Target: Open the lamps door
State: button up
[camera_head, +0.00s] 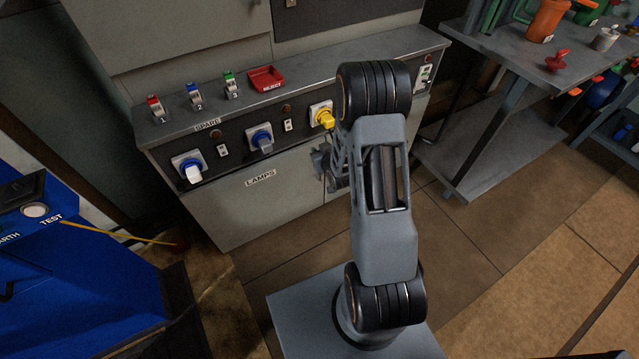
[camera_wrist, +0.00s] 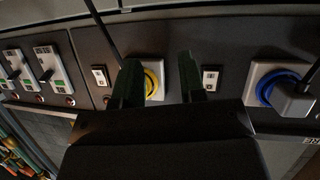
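The lamps door (camera_head: 230,212) is the grey front panel of the cabinet in the head view, under the switch panel, with a LAMPS label (camera_head: 260,178). It looks shut. My gripper (camera_wrist: 158,62) is open in the wrist view, its two dark fingers apart with nothing seen between them. My arm covers the door's right side there, and I cannot make out a handle.
A red REJECT tray (camera_head: 266,78) and small numbered parts lie on the cabinet top. A grey table (camera_head: 510,62) stands at right and a blue unit (camera_head: 70,270) at left. The floor before the door is partly clear.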

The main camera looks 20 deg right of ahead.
notch_tip(320, 180, down, 11)
jog(key=s+d+t+b, duration=0.1)
jog(key=s+t+b, duration=0.1)
jog(key=b, duration=0.1)
jog(key=m+t+b, duration=0.1)
jog(key=t+b, duration=0.2)
jog(key=b, duration=0.1)
send_near(320, 179)
notch_tip(320, 179, up, 5)
jog(key=s, duration=0.2)
jog(key=shift+h, duration=0.3)
jog(key=w+b, duration=0.1)
jog(key=w, duration=0.3)
jog(key=w+b, duration=0.1)
jog(key=w, duration=0.3)
jog(key=w+b, duration=0.1)
jog(key=w, duration=0.3)
jog(key=shift+w+d+f, duration=0.15)
jog(key=shift+w+d, duration=0.2)
jog(key=shift+d, duration=0.05)
grip_shut()
